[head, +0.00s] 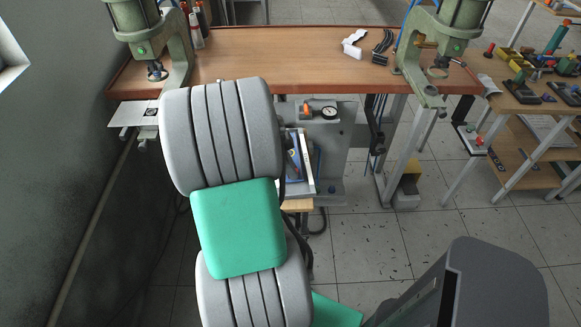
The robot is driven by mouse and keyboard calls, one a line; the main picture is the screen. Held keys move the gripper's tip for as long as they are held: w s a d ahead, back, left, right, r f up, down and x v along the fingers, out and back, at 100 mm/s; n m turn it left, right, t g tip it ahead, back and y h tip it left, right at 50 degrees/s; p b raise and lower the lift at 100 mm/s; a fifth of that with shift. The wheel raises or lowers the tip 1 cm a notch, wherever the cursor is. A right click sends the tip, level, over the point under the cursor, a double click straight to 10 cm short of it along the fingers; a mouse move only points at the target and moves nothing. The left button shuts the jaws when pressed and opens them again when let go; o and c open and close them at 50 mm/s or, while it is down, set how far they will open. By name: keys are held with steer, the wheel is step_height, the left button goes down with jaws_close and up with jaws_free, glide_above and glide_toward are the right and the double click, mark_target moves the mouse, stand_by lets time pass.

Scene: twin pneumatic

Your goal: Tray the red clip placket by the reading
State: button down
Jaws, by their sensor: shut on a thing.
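My own grey and green arm rises through the middle-left of the head view and hides what lies behind it. My gripper is not visible. I cannot make out a red clip placket. A small round gauge (328,112) with a pale face sits on a grey panel (335,140) below the bench's front edge. Its reading is too small to tell. A pale-framed, tray-like holder (306,165) with something blue in it shows just right of my arm, partly hidden by it.
Two green presses (175,50) (440,45) stand at the ends of the brown bench (280,55). A white item (353,43) and black curved parts (382,47) lie toward its right. A cluttered wooden cart (530,110) stands at far right. Tiled floor (370,240) is open at lower right.

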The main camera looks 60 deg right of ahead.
steer(key=shift+f+b, duration=0.45)
steer(key=shift+b, duration=0.05)
steer(key=c, duration=1.3)
jaws_free()
steer(key=shift+r, duration=0.1)
